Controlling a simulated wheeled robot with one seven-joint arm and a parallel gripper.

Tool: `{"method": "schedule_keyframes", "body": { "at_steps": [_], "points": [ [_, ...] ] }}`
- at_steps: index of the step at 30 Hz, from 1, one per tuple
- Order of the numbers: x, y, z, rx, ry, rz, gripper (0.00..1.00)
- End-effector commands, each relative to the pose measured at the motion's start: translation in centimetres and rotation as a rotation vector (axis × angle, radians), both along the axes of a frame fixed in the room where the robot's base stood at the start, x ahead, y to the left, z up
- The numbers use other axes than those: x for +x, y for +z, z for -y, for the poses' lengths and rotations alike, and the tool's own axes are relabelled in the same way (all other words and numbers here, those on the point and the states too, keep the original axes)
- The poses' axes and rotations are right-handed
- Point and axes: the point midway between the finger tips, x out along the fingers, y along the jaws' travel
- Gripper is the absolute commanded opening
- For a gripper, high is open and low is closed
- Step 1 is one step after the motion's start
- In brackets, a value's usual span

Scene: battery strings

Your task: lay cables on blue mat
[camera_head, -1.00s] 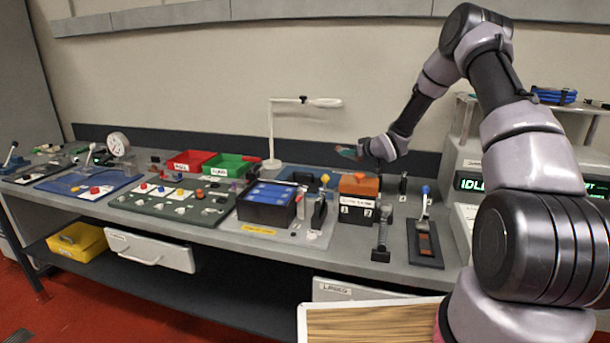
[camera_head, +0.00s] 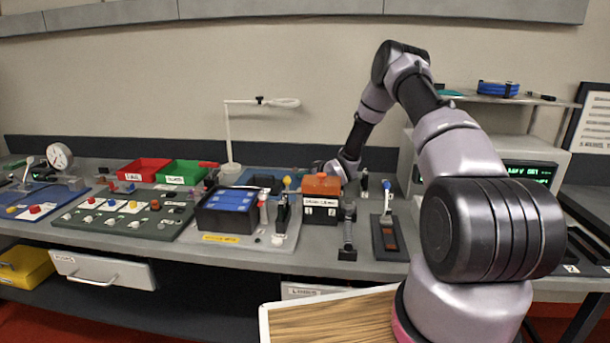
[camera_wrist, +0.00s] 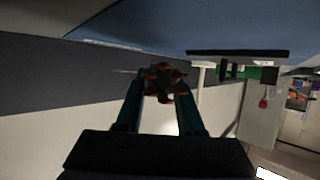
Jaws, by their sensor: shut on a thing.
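My gripper (camera_wrist: 160,95) has its two teal fingers shut on a small dark bundle with orange parts (camera_wrist: 165,80), seemingly the cables. The bundle is dim and its shape is hard to make out. A broad blue surface (camera_wrist: 190,25), seemingly the blue mat, fills the top of the wrist view; the bundle appears apart from it. In the head view a blue mat (camera_head: 247,178) shows at the back of the bench, behind the black box. My wrist reaches down behind the orange-topped box, and my fingertips and the bundle are hidden there.
The orange-topped box (camera_head: 321,198) and a black box with blue cells (camera_head: 228,210) stand in front of the mat. A white lamp (camera_head: 229,140) rises at its left. Red (camera_head: 144,170) and green (camera_head: 184,173) bins sit further left. An instrument with a lit display (camera_head: 530,170) stands right.

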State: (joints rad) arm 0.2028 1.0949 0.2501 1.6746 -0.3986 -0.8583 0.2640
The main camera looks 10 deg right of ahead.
Motion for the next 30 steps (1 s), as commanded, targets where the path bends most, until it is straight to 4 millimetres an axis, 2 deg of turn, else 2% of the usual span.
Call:
{"method": "schedule_keyframes", "body": {
  "at_steps": [19,20,21,22,30],
  "points": [
    [0.0,-1.1,0.0,0.000,0.000,0.001,0.00],
    [0.0,-1.1,0.0,0.000,0.000,0.000,0.49],
    [0.0,-1.1,0.0,0.000,0.000,0.000,0.64],
    [0.0,-1.1,0.0,0.000,0.000,0.000,0.67],
    [0.0,-1.1,0.0,0.000,0.000,0.000,0.67]
  ]
}}
